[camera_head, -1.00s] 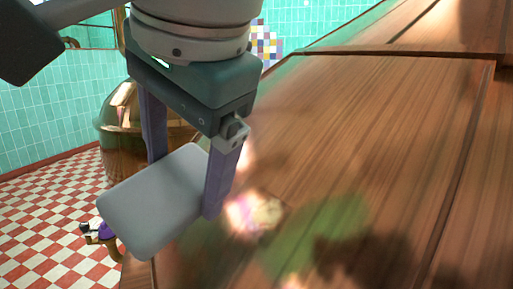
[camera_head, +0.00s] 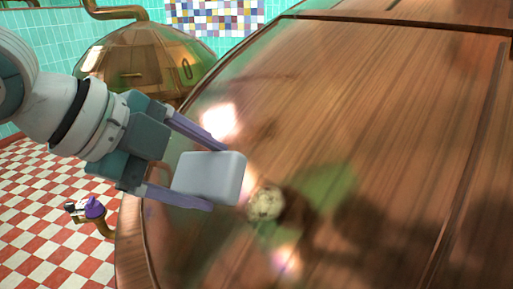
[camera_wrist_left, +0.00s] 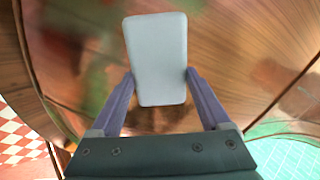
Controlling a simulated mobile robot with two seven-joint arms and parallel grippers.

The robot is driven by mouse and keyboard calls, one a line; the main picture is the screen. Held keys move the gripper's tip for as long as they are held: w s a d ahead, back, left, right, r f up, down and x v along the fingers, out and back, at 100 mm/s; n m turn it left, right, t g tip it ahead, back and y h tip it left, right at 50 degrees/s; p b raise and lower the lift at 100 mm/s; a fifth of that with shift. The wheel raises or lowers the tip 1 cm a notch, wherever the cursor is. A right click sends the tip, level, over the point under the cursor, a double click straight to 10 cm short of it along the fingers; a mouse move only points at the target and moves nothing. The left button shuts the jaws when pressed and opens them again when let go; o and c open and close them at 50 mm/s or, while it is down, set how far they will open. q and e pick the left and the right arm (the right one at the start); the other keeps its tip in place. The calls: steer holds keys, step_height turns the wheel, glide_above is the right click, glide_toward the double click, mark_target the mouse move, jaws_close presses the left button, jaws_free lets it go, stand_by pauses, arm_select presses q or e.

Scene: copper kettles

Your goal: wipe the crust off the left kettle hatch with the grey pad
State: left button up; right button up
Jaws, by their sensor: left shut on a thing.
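My left gripper (camera_head: 217,176) is shut on the grey pad (camera_head: 208,178), a pale rounded block. The pad (camera_wrist_left: 157,58) also shows between the two fingers in the left wrist view. A large reddish-brown copper kettle (camera_head: 350,110) with streaky reflections fills the right of the head view. A small pale, speckled round patch (camera_head: 265,204), which looks like crust, lies on its surface just right of the pad. The pad appears apart from the patch; whether it touches the kettle I cannot tell. The hatch outline is not clear. My right gripper is not in view.
A second domed kettle (camera_head: 130,58) with a bent pipe stands behind on the left. A purple-topped fitting (camera_head: 95,208) on a brass pipe is at lower left. The floor (camera_head: 40,225) is red and white checked. Tiled walls are behind.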

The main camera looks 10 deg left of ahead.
mark_target(255, 193)
arm_select(q)
steer(key=shift+w+f+b, duration=0.25)
steer(key=shift+f+b, duration=0.15)
steer(key=shift+b, duration=0.05)
steer(key=shift+b+x, duration=2.4)
steer(key=shift+x, duration=0.2)
steer(key=shift+d+r, duration=0.1)
steer(key=shift+r, duration=0.05)
steer(key=shift+b+x, duration=0.6)
steer(key=shift+x, duration=0.45)
